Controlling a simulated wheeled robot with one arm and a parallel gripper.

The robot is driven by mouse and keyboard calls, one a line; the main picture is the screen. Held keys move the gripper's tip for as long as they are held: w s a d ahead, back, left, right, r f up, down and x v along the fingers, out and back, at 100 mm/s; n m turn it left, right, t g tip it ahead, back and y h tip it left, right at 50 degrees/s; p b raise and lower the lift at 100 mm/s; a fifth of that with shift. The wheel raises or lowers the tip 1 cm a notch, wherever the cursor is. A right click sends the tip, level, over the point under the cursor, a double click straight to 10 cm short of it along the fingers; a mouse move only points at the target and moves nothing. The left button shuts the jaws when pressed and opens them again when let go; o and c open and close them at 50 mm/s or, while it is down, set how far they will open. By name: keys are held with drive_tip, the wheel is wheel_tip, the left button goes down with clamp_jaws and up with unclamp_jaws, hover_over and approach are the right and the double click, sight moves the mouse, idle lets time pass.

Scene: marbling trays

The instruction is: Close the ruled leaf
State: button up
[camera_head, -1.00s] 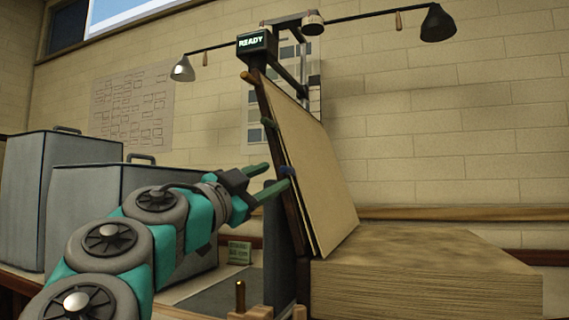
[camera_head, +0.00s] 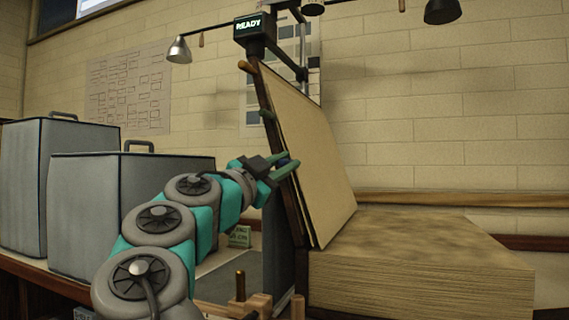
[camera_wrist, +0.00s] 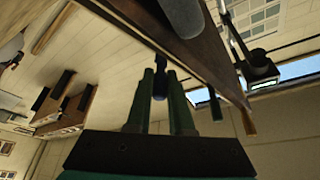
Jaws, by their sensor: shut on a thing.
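The leaf (camera_head: 312,160) is a tall cream panel with a dark wooden edge, standing steeply tilted at the left end of a thick block. I cannot make out rulings on it. A small dark blue knob (camera_head: 284,160) sits at its left edge. My gripper (camera_head: 288,167) reaches it from the left with its green fingers shut on the knob. In the wrist view the blue knob (camera_wrist: 160,86) is between the two fingers, close under the leaf's dark wooden edge (camera_wrist: 185,55). The knob is partly hidden by the fingers.
The thick layered block (camera_head: 420,280) lies right of the leaf, its top clear. A post with a READY box (camera_head: 254,27) and lamps (camera_head: 179,50) rises behind. Grey cases (camera_head: 130,220) stand at left, and a small green sign (camera_head: 240,236) stands behind my arm.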

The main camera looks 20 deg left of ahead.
clamp_jaws()
idle(0.8)
drive_tip(key=shift+d, duration=0.1)
